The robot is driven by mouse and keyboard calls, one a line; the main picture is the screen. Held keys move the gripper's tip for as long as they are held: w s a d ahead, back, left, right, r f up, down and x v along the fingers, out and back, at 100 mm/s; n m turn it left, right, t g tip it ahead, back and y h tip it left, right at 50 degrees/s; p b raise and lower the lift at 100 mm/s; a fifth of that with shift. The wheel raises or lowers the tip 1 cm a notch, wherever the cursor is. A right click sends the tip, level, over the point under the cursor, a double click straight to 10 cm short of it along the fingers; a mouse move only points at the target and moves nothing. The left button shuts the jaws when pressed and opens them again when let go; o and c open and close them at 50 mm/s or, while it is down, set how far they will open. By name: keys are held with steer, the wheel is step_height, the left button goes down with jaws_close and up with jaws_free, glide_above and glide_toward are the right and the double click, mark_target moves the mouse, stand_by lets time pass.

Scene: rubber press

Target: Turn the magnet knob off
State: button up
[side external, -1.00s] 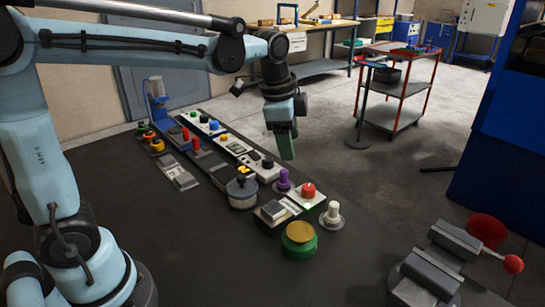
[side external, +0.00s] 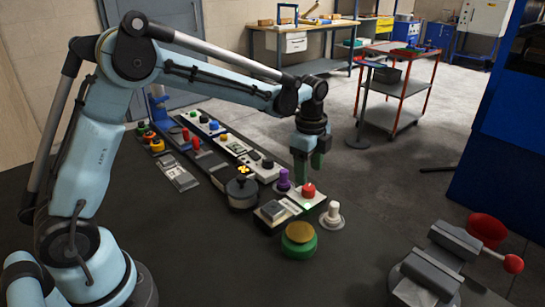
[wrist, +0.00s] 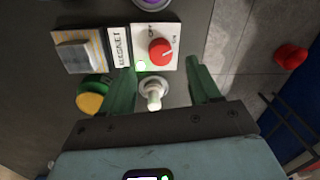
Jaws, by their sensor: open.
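The red knob (wrist: 161,52) sits on a white plate beside a dark-lettered label; it also shows in the side view (side external: 308,190). A pale mark on the knob points toward the right side of the plate in the wrist view. A green light (wrist: 141,66) glows on the plate's lower left corner. My gripper (wrist: 162,72) is open, with green fingers pointing down. In the side view my gripper (side external: 307,170) hangs just above the red knob. In the wrist view the knob lies slightly beyond the fingertips, between their lines. Nothing is between the fingers.
A white-tipped post (wrist: 154,98) stands close to the plate. A yellow-topped green button (wrist: 91,103) and a grey switch (wrist: 76,56) are to the left. A purple knob (side external: 283,181) is behind. A vise (side external: 440,262) stands at the front right.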

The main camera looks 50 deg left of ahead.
mark_target(308, 187)
steer(key=shift+w+f, duration=0.15)
steer(key=shift+f, duration=2.4)
steer(key=c, duration=1)
